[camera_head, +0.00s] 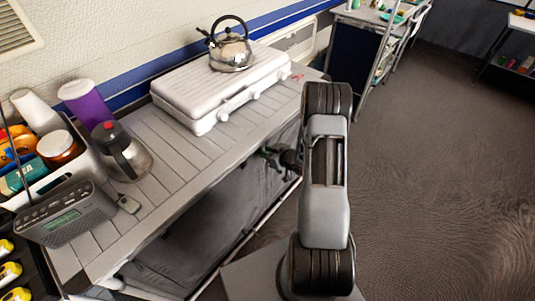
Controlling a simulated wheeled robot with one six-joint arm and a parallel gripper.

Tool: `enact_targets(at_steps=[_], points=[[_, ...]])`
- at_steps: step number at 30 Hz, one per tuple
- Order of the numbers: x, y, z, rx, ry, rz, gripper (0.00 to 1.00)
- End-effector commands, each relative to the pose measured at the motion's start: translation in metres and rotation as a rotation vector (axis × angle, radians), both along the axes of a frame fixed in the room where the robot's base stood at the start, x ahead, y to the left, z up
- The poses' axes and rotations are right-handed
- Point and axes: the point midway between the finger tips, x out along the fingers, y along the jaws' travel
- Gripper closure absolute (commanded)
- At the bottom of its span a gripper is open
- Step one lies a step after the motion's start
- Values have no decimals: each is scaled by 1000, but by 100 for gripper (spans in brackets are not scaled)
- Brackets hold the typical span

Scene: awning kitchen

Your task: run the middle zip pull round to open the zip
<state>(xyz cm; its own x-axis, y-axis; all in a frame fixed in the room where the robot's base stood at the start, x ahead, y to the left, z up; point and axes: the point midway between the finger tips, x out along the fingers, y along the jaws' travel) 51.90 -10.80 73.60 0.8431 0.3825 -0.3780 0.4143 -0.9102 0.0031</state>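A grey slatted kitchen stand (185,155) has dark grey fabric (205,240) hanging below its top. My arm rises at the right of the stand and bends over towards its front. My gripper (270,155) shows small and dark at the stand's front edge, beside the upper right part of the fabric. My own arm partly covers it, and I cannot tell whether its fingers are open or touching anything. The zip and its middle pull are too small or hidden to make out.
On the stand are a white closed stove case (220,85) with a kettle (230,50), a glass coffee pot (123,152), a purple cup (85,103) and a grey radio (66,213). A light rail (250,233) runs along the lower front. The carpet (440,170) at right is clear.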

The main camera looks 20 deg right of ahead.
Motion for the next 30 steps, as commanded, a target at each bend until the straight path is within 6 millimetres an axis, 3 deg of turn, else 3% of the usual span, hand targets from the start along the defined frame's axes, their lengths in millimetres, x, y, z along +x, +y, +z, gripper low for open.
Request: enact_targets(at_steps=[5, 15, 30], points=[[-1, 1, -1, 0, 3, 1, 63], [-6, -3, 1, 0, 4, -1, 63], [-85, -39, 37, 0, 2, -4, 63]])
